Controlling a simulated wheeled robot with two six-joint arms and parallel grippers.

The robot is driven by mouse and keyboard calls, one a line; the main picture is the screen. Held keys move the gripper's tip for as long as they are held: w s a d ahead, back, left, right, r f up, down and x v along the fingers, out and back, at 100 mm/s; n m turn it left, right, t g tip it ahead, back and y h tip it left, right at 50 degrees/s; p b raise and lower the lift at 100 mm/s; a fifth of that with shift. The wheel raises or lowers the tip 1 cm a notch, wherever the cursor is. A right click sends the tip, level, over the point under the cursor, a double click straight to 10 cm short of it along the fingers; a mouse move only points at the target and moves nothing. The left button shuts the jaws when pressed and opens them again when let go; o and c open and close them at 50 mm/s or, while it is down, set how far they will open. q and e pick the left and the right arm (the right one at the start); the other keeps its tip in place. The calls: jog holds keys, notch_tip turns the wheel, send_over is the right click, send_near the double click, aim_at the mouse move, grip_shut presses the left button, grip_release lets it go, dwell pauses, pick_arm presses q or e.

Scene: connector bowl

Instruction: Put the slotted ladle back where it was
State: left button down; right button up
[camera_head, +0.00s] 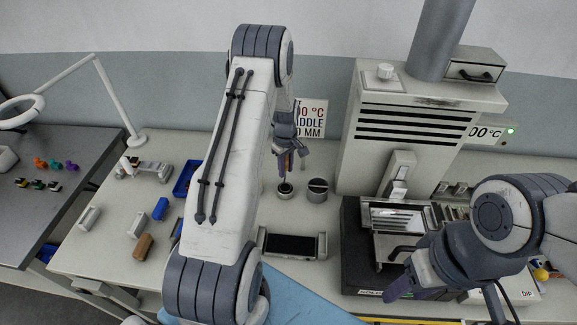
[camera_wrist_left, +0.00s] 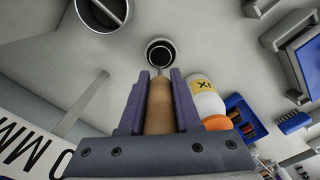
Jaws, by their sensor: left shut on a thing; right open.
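My left gripper (camera_head: 291,160) is shut on the wooden handle of the slotted ladle, seen in the left wrist view (camera_wrist_left: 158,108). The handle lies between both fingers, and a thin shaft runs from it to a small round dark-mouthed holder (camera_wrist_left: 160,53). In the head view this holder (camera_head: 285,190) stands on the table just below the gripper. The ladle's lower end is hidden at the dark mouth; I cannot tell how deep it sits. My right gripper (camera_head: 393,272) is open and empty in front of the machine at the right.
A wider round pot (camera_head: 317,190) stands right of the holder. A white bottle with a yellow label (camera_wrist_left: 205,100) is close beside my left fingers. The grey machine (camera_head: 420,130) rises at the right. A dark-topped device (camera_head: 290,246) lies in front. Blue bins (camera_head: 186,180) are at the left.

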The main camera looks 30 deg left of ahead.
pick_arm(q)
jog(key=shift+f, duration=0.1)
jog(key=c, duration=0.6)
grip_release()
